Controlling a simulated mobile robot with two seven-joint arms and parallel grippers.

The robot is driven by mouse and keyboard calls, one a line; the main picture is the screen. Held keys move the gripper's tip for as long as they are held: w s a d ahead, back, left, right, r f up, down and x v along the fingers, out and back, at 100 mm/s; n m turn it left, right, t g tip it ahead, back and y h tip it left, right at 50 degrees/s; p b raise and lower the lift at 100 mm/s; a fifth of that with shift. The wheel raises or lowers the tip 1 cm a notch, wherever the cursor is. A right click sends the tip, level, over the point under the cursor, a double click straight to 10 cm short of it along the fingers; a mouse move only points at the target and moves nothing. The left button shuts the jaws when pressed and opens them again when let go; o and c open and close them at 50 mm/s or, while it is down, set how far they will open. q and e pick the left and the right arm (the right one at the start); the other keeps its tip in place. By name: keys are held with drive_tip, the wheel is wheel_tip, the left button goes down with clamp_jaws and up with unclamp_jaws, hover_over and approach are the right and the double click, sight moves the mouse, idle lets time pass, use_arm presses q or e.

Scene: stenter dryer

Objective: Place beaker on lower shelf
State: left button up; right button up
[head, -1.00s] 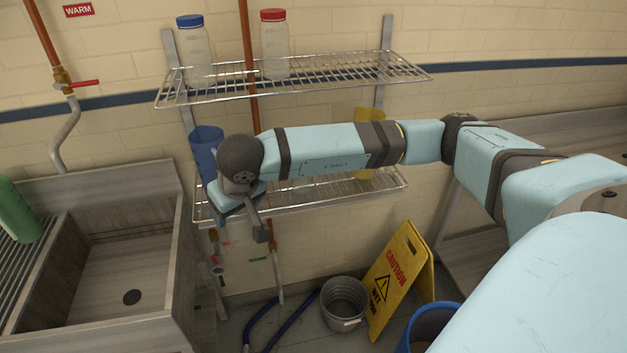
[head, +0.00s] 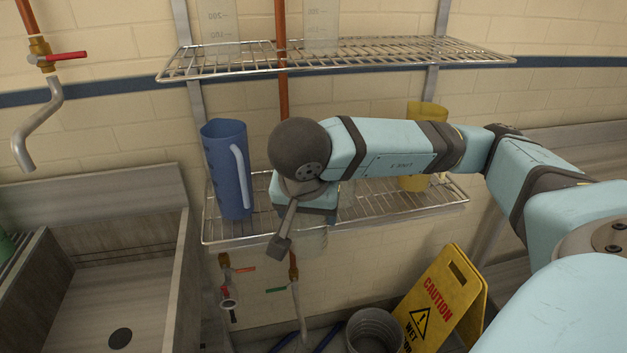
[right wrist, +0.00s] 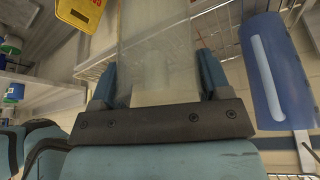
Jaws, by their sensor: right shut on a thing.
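My right gripper (head: 304,206) is at the front of the lower wire shelf (head: 235,236), to the right of the blue jug. Its fingers are mostly hidden by my wrist in the head view. The right wrist view shows this gripper (right wrist: 157,82) shut on a clear, frosted beaker (right wrist: 156,45), one finger on each side. My left gripper is not in view.
A blue jug (head: 227,170) stands at the shelf's left end and a yellow jug (head: 428,113) at its right, partly behind my arm. The upper wire shelf (head: 370,60) holds two clear graduated bottles. A yellow caution sign (head: 440,300) and grey bucket (head: 374,332) stand below.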

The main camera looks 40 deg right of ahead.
drive_tip(key=w+d, duration=0.5)
drive_tip(key=w, duration=0.3)
drive_tip(key=w+d, duration=0.4)
drive_tip(key=w, duration=0.4)
wheel_tip(320, 180, down, 6)
drive_tip(key=shift+w+d+f, duration=0.1)
drive_tip(key=shift+d+f, duration=0.05)
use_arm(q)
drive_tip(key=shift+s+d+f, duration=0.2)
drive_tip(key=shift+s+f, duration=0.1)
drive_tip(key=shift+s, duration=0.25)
use_arm(e)
drive_tip(key=shift+w+d+f, duration=0.15)
drive_tip(key=shift+w+f, duration=0.05)
drive_tip(key=shift+f, duration=0.2)
drive_tip(key=shift+f, duration=0.1)
drive_tip(key=o, duration=0.9)
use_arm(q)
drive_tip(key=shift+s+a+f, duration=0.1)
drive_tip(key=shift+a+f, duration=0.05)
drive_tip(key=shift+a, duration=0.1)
